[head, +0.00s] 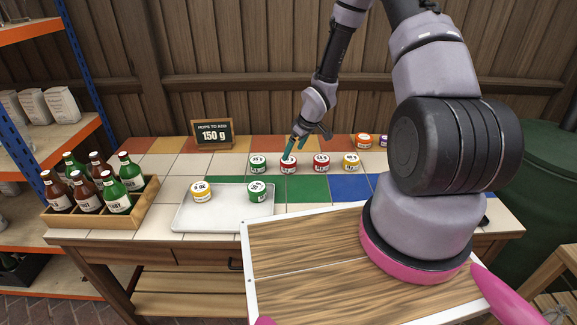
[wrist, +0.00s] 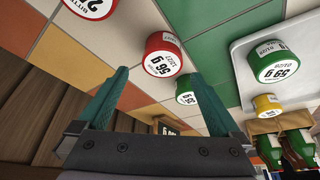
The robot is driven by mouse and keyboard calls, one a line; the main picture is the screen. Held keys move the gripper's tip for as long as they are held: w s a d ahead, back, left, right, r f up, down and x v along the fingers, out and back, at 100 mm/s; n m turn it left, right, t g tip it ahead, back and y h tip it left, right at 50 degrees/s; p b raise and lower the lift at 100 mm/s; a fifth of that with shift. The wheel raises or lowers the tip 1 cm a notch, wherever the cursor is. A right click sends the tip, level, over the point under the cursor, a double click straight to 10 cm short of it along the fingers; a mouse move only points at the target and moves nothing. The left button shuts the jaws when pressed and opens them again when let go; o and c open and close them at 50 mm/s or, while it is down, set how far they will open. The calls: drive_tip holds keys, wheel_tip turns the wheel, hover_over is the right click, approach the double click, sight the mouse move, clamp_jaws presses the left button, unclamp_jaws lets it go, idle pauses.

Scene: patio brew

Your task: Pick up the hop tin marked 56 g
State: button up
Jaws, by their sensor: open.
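Small round hop tins with white lids stand on the tiled table. A red tin (head: 289,164) is right below my gripper (head: 294,149) in the head view. In the wrist view this red tin (wrist: 164,56) lies just beyond and between the open teal fingertips of my gripper (wrist: 162,78), with nothing held. Its lid is upside down and seems to read 56 g, but I cannot be sure. A green tin (head: 258,163) stands left of it; another red tin (head: 321,163) and a yellow tin (head: 351,163) stand to the right.
A white tray (head: 222,221) in front holds a yellow tin (head: 201,192) and a green tin (head: 260,192). A bottle crate (head: 98,215) is at left. An orange tin (head: 364,141) and a purple tin (head: 384,141) stand back right.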

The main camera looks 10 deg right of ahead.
sight(289, 160)
drive_tip(key=shift+s+x, duration=0.15)
drive_tip(key=shift+x, duration=1.45)
drive_tip(key=shift+s+x, duration=0.1)
drive_tip(key=shift+x, duration=1.45)
drive_tip(key=c, duration=1.3)
